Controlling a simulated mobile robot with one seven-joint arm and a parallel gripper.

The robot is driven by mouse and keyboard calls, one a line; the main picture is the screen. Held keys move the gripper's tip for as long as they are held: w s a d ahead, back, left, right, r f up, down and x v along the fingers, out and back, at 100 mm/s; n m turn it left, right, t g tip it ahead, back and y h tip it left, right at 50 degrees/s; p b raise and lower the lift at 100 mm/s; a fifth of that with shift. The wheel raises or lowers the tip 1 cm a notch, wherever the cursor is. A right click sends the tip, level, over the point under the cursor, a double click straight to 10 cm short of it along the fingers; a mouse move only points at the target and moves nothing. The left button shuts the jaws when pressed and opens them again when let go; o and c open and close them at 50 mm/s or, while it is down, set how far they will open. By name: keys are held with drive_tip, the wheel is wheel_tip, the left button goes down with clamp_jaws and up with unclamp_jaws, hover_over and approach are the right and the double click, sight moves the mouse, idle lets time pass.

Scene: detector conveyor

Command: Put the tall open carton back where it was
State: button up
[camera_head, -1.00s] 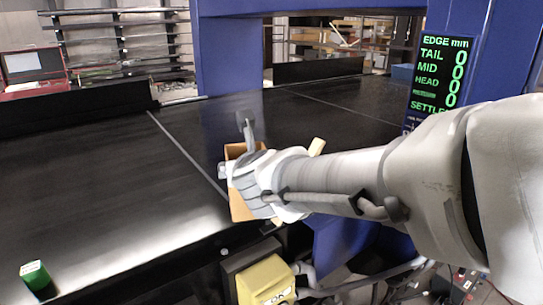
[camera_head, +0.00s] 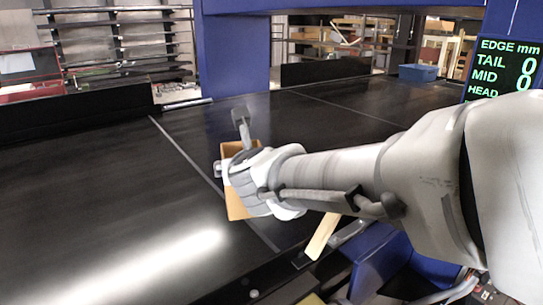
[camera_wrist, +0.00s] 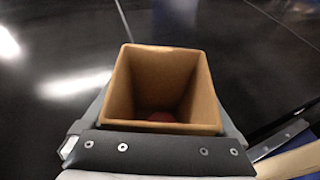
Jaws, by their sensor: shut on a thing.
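The tall open carton (camera_head: 236,203) is brown and box-shaped, held in front of or over the black conveyor belt. In the wrist view its open top (camera_wrist: 170,75) faces the camera, and a dark red round thing (camera_wrist: 162,116) shows at its bottom. My gripper (camera_head: 236,160) is shut on the carton, and in the wrist view grey finger parts lie along its sides. My wrist and arm hide part of the carton in the head view. I cannot tell whether its base touches the belt.
The black belt (camera_head: 90,200) is broad and clear at left, with a pale seam line across it. A blue frame (camera_head: 233,60) and a green-lettered display (camera_head: 503,68) stand behind. A yellowish bar (camera_head: 321,236) lies by the near edge. A blue bin (camera_head: 417,73) is at the back.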

drive_tip(key=shift+a+f, duration=0.2)
drive_tip(key=shift+a, duration=0.25)
drive_tip(key=shift+s+a+f+p, duration=0.15)
drive_tip(key=shift+s+a+f, duration=0.55)
drive_tip(key=shift+a+f, duration=1.05)
drive_tip(key=shift+s+a+f+p, duration=0.15)
drive_tip(key=shift+s+a+f, duration=0.6)
drive_tip(key=shift+a+f, duration=0.95)
drive_tip(key=shift+s+a+f+p, duration=0.15)
drive_tip(key=shift+s+a+f, duration=0.55)
drive_tip(key=shift+a+f, duration=1)
drive_tip(key=shift+d+f+b, duration=0.1)
drive_tip(key=shift+f+b, duration=0.2)
drive_tip(key=o, duration=1.1)
drive_tip(key=shift+r, duration=0.1)
drive_tip(key=shift+o, duration=0.2)
